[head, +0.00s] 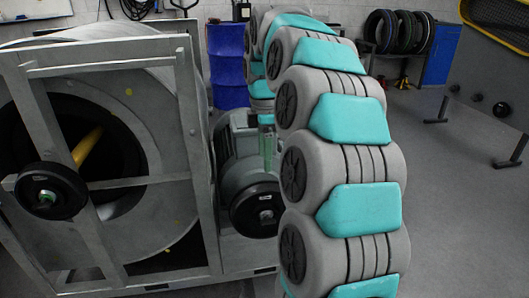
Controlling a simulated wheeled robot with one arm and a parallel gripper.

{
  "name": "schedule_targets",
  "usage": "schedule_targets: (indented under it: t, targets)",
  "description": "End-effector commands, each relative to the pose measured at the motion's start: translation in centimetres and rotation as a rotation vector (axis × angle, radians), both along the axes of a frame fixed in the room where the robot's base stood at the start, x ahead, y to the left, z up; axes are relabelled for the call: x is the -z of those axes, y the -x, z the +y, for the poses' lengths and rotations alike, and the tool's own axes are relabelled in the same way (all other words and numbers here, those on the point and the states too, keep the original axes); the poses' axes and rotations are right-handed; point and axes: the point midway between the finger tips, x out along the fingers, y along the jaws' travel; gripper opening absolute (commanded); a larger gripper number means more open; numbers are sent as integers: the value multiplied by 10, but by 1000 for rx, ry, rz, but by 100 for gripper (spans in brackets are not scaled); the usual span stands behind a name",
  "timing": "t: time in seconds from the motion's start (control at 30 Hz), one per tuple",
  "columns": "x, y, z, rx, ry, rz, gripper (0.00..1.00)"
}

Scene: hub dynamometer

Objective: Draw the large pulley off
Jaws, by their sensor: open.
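Two round black pulley-like wheels show in the head view. One black wheel (49,191) with a greenish hub is at the left, in front of the dynamometer frame. The other black wheel (254,207) is on the face of the grey motor (237,150), right of the frame. I cannot tell surely which is the large pulley. My arm arches up and over from the bottom. My gripper (267,147) hangs partly hidden behind the arm, above and behind the motor wheel in the picture. It is open, with nothing visible in it.
The grey frame (196,130) encloses a big drum with a yellow shaft (88,146). Behind stand blue barrels (226,70), a tyre rack (397,32) and a blue cabinet (440,55). Small black round objects (501,109) are at the right. The floor right of my arm is largely clear.

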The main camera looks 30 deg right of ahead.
Motion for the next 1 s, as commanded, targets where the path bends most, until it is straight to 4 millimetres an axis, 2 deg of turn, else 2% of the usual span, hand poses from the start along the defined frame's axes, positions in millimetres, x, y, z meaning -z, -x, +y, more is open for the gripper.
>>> schedule_targets:
  t: [0.27, 1.0]
  targets:
    - [13, -1, -1, -6, -1, 2, 72]
    - [89, 0, 0, -5, -2, 4, 72]
